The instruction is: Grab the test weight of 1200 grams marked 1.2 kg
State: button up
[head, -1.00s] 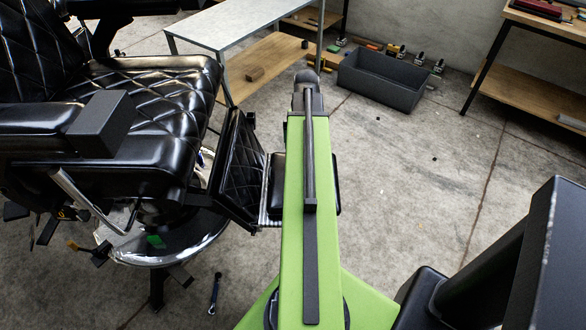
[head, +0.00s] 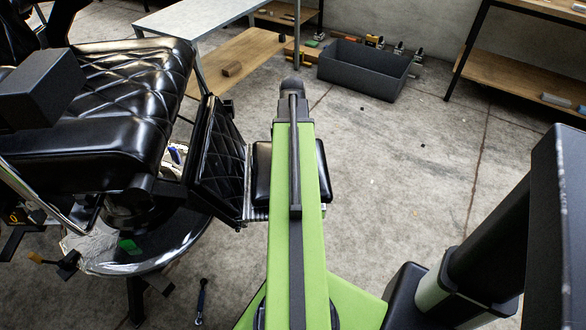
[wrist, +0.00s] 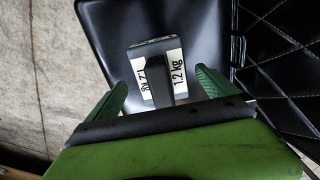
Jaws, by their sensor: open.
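The test weight (wrist: 174,73) is a small grey block with white labels reading "1.2 kg", seen in the wrist view. It sits on a smooth black padded surface, the chair's footrest (wrist: 105,38). A dark upright bar, apparently its handle, crosses its middle. My gripper (wrist: 160,90) is open, its green fingers on either side of the near part of the weight. I see a gap beside each finger, and no clear contact. In the head view the footrest (head: 263,178) shows beside my green arm, and the weight is not visible there.
The quilted black barber chair (head: 100,105) stands left, close to my arm, with a quilted panel (head: 218,155) beside the footrest. A grey bin (head: 365,68) and a metal-topped table (head: 200,17) stand behind. The concrete floor on the right is mostly clear.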

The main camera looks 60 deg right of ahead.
jog(key=shift+f, duration=0.25)
notch_tip(320, 180, down, 5)
jog(key=b, duration=0.5)
jog(key=shift+a+f, duration=0.15)
jog(key=shift+f, duration=0.05)
jog(key=shift+r, duration=0.2)
jog(key=shift+c, duration=0.2)
grip_shut()
